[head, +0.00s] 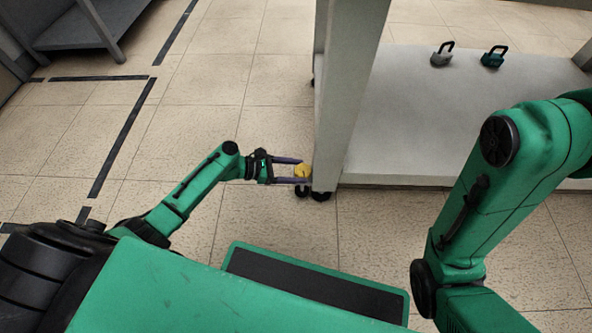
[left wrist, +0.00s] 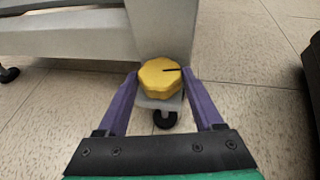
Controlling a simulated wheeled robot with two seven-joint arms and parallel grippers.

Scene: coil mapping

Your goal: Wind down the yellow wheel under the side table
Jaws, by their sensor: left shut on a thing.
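The yellow wheel (head: 302,170) sits at the foot of the grey side table's leg (head: 340,90), just above a black caster (head: 318,193). In the left wrist view the wheel (left wrist: 160,78) is a lobed knob with a dark line running from its middle to the right. My left gripper (head: 302,171) reaches in from the left, its purple fingers on either side of the wheel. In the left wrist view the fingertips (left wrist: 160,80) touch or nearly touch its sides. My right arm (head: 480,200) shows at the right; its gripper is out of view.
Tiled floor with dark tape lines (head: 125,135) lies open at the left. A grey bench (head: 85,25) stands at the upper left.

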